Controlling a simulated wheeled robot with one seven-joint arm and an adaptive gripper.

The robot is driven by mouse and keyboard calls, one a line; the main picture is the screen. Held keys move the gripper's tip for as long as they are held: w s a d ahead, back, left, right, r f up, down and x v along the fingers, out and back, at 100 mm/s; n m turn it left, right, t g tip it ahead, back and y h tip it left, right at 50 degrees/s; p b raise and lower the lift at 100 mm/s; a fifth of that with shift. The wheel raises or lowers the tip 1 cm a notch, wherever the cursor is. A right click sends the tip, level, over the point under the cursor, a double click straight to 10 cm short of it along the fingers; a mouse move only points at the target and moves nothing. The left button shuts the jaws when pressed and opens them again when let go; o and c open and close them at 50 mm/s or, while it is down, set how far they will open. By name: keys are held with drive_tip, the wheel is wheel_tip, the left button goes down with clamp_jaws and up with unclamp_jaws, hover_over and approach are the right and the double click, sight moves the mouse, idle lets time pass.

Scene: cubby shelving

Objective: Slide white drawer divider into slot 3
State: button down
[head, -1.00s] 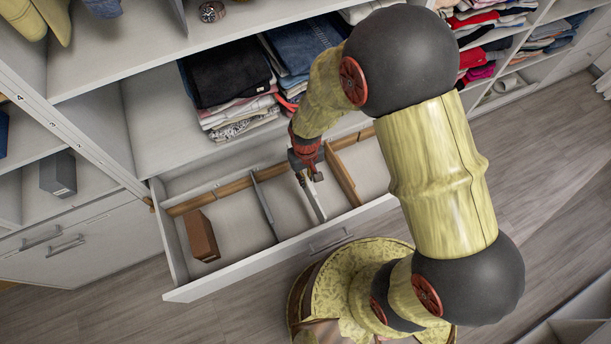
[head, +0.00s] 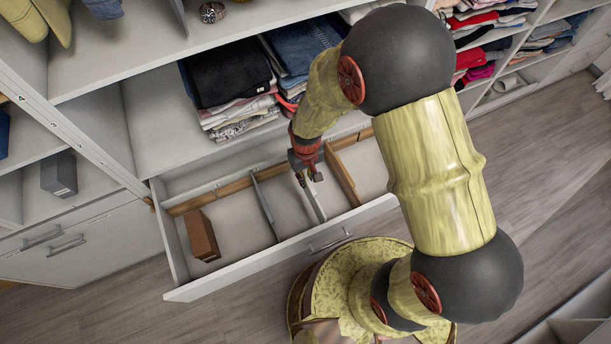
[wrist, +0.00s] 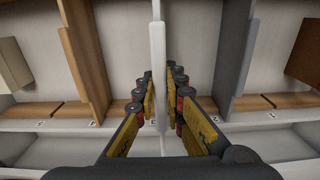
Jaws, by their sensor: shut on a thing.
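The thin white divider (head: 315,199) stands on edge in the open drawer, running from back to front. In the wrist view, the white divider (wrist: 157,60) passes between the two yellow-padded fingers of my gripper (wrist: 160,100). In the head view, my gripper (head: 309,179) is low in the drawer at the divider's back part, shut on it. The divider lies between a grey divider (head: 264,206) on its left and a wooden divider (head: 341,179) on its right. The divider's back end is partly hidden.
The open drawer (head: 240,264) has a wooden rail (head: 226,189) along its back. A brown box (head: 201,236) sits in its left compartment. Folded clothes (head: 232,80) lie on the shelf above, close to my arm. The compartment floor beside the white divider is clear.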

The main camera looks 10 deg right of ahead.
sight(312, 189)
drive_tip(key=shift+f+b, duration=2.5)
drive_tip(key=shift+f, duration=1.55)
drive_tip(key=c, duration=1.8)
unclamp_jaws()
wheel_tip(312, 189, up, 12)
drive_tip(key=shift+r, duration=0.1)
drive_tip(key=shift+g, duration=0.6)
drive_tip(key=s, duration=0.1)
drive_tip(key=s+d, duration=0.1)
drive_tip(key=s, duration=0.2)
drive_tip(key=shift+d+r, duration=0.15)
drive_tip(key=shift+r, duration=0.25)
drive_tip(key=s+d+r+m+t, duration=0.1)
drive_tip(key=s+d+r+t, duration=0.1)
drive_tip(key=r, duration=0.8)
drive_tip(key=s+d+r+m+t+p, duration=0.1)
drive_tip(key=d+r, duration=0.4)
drive_tip(key=r, duration=0.5)
drive_tip(key=s+d+r+m+t, duration=0.1)
drive_tip(key=s+d+r+t, duration=0.2)
drive_tip(key=r, duration=0.7)
drive_tip(key=shift+s+d+t+p, duration=0.35)
drive_tip(key=shift+s+t, duration=0.05)
drive_tip(key=shift+s, duration=0.7)
